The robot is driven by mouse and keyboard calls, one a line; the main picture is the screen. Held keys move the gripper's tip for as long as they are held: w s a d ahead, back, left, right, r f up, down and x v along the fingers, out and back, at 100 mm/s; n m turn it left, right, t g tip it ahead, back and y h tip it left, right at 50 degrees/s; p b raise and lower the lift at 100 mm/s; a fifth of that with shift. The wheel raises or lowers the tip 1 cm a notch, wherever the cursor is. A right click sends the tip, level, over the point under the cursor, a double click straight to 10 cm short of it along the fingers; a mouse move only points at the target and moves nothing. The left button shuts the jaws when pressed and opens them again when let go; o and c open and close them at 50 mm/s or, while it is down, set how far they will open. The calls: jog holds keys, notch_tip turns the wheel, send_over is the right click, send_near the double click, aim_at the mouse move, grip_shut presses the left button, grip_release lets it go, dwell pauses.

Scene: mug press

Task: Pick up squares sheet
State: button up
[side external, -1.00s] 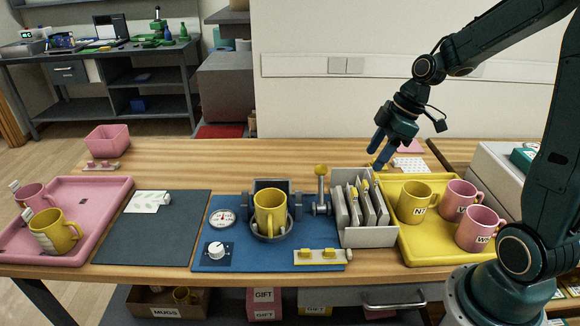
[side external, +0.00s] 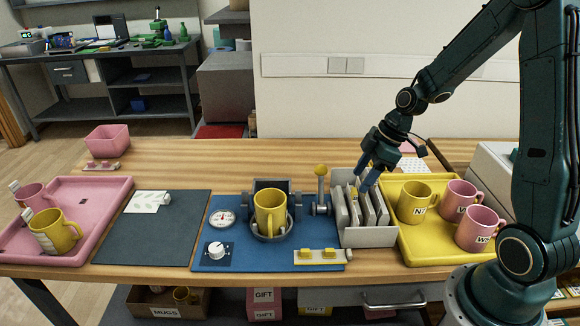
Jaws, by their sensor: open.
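A light grey rack (side external: 368,236) stands right of the blue press mat and holds several upright sheets or dividers (side external: 354,206) with small yellow tabs. I cannot make out which of them carries squares. A white sheet with a dotted or squared pattern (side external: 413,164) lies flat on the table behind the yellow tray, partly hidden by my arm. My gripper (side external: 366,180) points down and left, its blue fingers open at the top of the rack, around or just above a yellow tab. I cannot tell whether it touches anything.
The press with a yellow mug (side external: 270,211) stands left of the rack, with a yellow-knobbed lever (side external: 321,172) between. A yellow tray (side external: 434,246) with several mugs is close on the right. A dark mat (side external: 153,228) with a leaf-patterned sheet (side external: 147,202) lies left.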

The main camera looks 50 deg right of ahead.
aim_at(354, 191)
jog(key=shift+x, duration=1.15)
jog(key=shift+a+f, duration=0.1)
jog(key=shift+f, duration=0.05)
jog(key=shift+x, duration=2.45)
jog(key=shift+s, duration=0.1)
jog(key=c, duration=0.9)
